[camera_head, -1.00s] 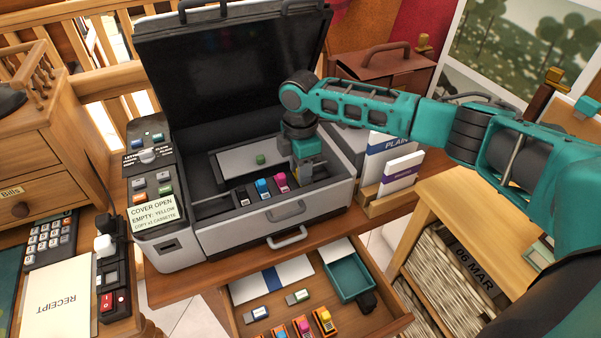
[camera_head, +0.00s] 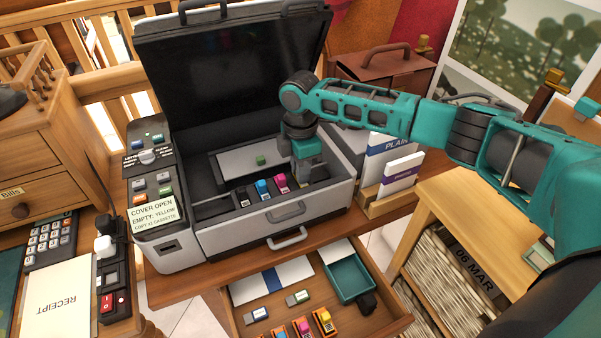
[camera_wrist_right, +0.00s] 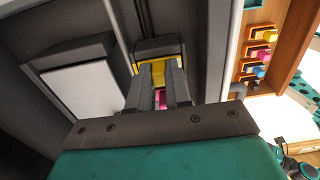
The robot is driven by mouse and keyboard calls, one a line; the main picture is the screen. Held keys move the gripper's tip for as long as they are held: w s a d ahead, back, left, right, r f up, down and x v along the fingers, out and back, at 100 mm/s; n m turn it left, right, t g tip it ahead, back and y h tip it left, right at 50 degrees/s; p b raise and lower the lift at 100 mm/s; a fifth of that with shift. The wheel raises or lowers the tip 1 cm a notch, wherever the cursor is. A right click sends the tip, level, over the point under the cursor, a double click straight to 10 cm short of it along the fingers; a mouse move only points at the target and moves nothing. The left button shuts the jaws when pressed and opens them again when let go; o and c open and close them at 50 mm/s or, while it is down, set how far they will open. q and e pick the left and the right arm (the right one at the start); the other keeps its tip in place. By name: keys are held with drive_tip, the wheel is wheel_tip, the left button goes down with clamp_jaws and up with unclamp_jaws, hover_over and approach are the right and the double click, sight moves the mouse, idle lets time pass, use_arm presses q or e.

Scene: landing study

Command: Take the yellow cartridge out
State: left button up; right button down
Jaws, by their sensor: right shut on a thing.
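The copier (camera_head: 215,235) stands with its lid raised. Its label (camera_head: 153,212) reads cover open and empty: yellow. Black (camera_head: 243,197), cyan (camera_head: 263,188) and magenta (camera_head: 281,182) cartridges sit in a row inside. My right gripper (camera_head: 309,178) is down in the copier at the right end of this row. In the right wrist view its fingers (camera_wrist_right: 163,90) are shut on the yellow cartridge (camera_wrist_right: 153,72), still in its bay. The gripper hides this cartridge in the head view. My left gripper is not in view.
The open drawer (camera_head: 235,318) below holds several cartridges in orange holders, including a yellow-topped one (camera_head: 324,319), and a teal tray (camera_head: 349,279). The raised lid (camera_head: 235,85) stands behind my gripper. A card rack (camera_head: 392,198) is to the right.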

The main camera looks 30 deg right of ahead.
drive_tip(key=shift+r, duration=0.2)
drive_tip(key=shift+r, duration=3.45)
